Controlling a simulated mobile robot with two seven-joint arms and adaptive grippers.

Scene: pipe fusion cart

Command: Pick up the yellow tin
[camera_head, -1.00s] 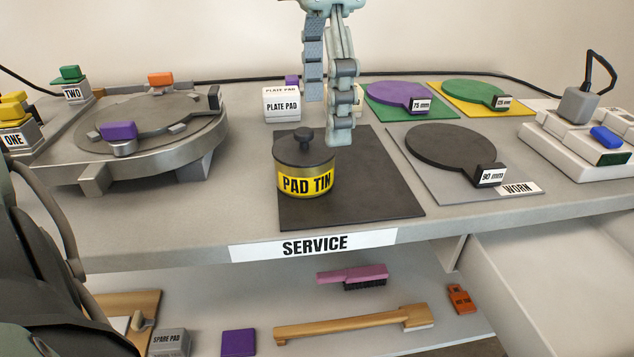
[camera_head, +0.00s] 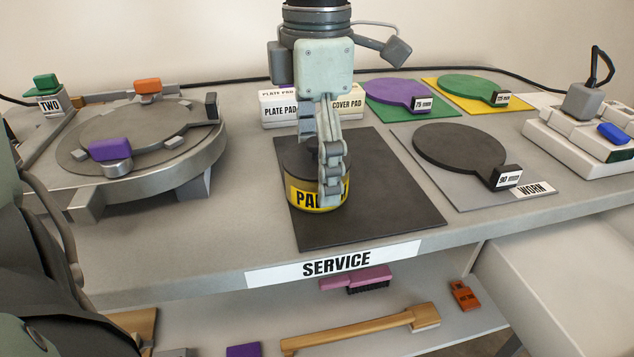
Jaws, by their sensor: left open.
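The yellow tin (camera_head: 303,194), labelled PAD TIN with a dark lid, stands upright on the black mat (camera_head: 395,190) on the bench. My left gripper (camera_head: 322,160) comes down from above, directly over the tin. It is open; one finger reaches down across the front right of the tin and covers part of its label. The other finger is behind, its tip hidden. The lid's knob is also hidden by the gripper. I cannot tell whether the fingers touch the tin. My right gripper is not in view.
Plate pad and cover pad boxes (camera_head: 280,108) stand behind the mat. A round plate fixture (camera_head: 140,150) is to the left. Purple (camera_head: 396,92), green (camera_head: 468,86) and dark (camera_head: 455,152) discs lie to the right. A lower shelf holds a brush (camera_head: 365,279) and a wooden-handled tool (camera_head: 360,330).

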